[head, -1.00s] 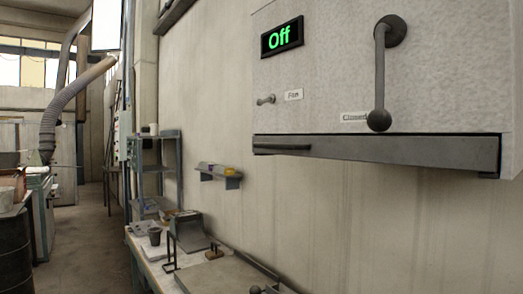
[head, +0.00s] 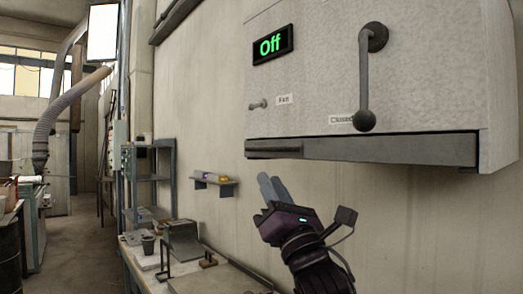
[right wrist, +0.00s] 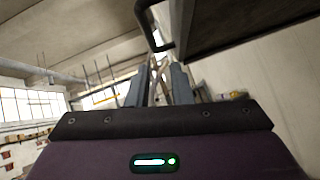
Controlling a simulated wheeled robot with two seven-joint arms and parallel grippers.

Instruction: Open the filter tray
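The filter tray (head: 390,147) is a dark grey drawer along the bottom of the white wall cabinet, and it looks pushed in. Its bar handle (head: 274,146) is at the tray's left end. My right gripper (head: 269,178) is below the handle, pointing up, with its fingers apart and empty. In the right wrist view the fingers (right wrist: 157,72) show a gap between them. The dark handle (right wrist: 147,25) is just above the fingertips there, and the tray (right wrist: 235,25) is at upper right. My left gripper is out of view.
A small wall shelf (head: 213,183) and a workbench (head: 150,263) are to the left. The space below the tray is open.

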